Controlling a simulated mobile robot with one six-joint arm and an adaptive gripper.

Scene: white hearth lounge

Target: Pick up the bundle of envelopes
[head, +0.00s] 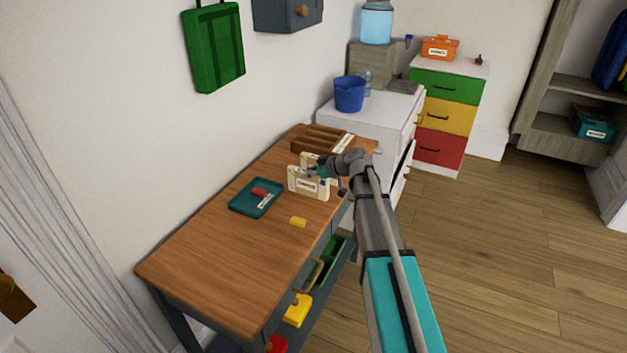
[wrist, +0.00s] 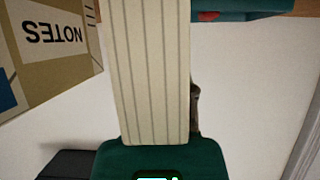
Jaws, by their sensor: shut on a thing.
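The cream bundle of envelopes (head: 308,184) stands upright over the wooden table, with a label on its broad face. My gripper (head: 328,171) is at its right edge and is shut on it. In the wrist view the striped edge of the bundle (wrist: 150,70) fills the middle, and a dark teal part of my gripper (wrist: 160,158) is at the bottom. I cannot tell whether the bundle touches the table.
A teal tray (head: 243,200) with a red item lies left of the bundle. A yellow piece (head: 298,222) lies in front. A box marked NOTES (wrist: 50,45) is close beside the bundle. A brown wooden rack (head: 318,139) stands behind. The table's near left (head: 215,270) is clear.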

